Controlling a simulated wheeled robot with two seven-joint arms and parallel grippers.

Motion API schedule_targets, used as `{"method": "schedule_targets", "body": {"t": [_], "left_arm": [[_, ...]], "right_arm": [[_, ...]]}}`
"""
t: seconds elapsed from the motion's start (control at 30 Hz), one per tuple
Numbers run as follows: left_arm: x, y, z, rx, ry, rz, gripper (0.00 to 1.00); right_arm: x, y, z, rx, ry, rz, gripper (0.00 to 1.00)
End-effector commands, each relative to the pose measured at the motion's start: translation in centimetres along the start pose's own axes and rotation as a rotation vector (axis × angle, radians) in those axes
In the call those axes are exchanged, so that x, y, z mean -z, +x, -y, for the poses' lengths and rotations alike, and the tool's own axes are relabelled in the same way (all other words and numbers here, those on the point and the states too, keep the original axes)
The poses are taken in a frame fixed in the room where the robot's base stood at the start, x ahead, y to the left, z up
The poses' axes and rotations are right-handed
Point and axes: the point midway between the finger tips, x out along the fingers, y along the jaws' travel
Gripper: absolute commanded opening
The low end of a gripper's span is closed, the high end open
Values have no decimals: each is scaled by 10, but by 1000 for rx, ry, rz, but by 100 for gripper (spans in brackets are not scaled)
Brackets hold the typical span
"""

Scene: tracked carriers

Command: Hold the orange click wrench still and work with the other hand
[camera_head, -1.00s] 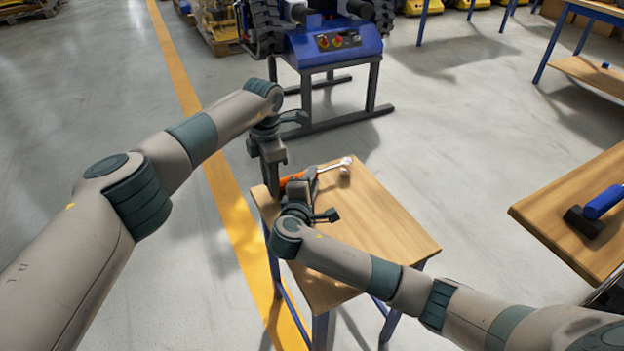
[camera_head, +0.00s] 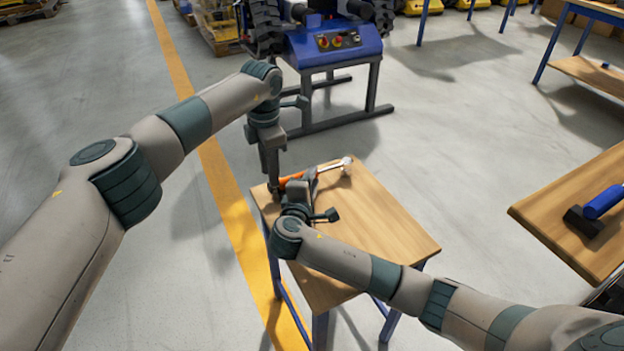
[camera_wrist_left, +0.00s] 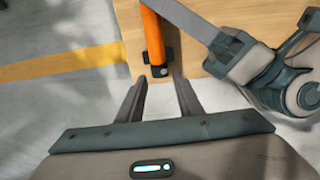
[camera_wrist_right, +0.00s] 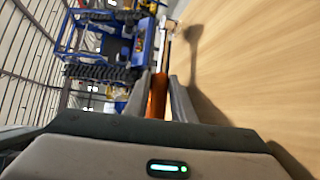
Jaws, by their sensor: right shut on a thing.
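The orange click wrench (camera_head: 291,180) is at the far part of the small wooden table, its silver head (camera_head: 345,163) pointing away to the right. My right gripper (camera_head: 310,178) is shut on it; the right wrist view shows the orange handle (camera_wrist_right: 157,97) at the fingers. My left gripper (camera_head: 273,188) points down near the free end of the handle. In the left wrist view its two fingers (camera_wrist_left: 160,92) are apart with nothing between them, and the orange handle end (camera_wrist_left: 153,35) lies just beyond their tips. The right gripper partly hides the handle in the head view.
The small wooden table (camera_head: 385,230) has free room on its right and near side. A blue-handled hammer (camera_head: 600,203) lies on another wooden table (camera_head: 560,215) at the right. A blue machine (camera_head: 335,45) on a dark stand is behind.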

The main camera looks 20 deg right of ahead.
Motion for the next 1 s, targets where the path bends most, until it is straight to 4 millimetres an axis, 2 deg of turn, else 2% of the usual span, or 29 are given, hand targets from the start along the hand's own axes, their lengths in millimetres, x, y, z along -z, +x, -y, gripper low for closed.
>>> {"method": "schedule_targets", "body": {"t": [0.2, 0.67, 1.0], "left_arm": [[0, -12, 0, 0, -1, 0, 33], [0, -12, 1, -8, 2, -2, 33], [0, -19, 11, -110, 8, -14, 33]], "right_arm": [[0, 0, 1, 2, -1, 1, 0], [0, 0, 1, 2, -1, 1, 0], [0, 0, 1, 2, -1, 1, 0]]}}
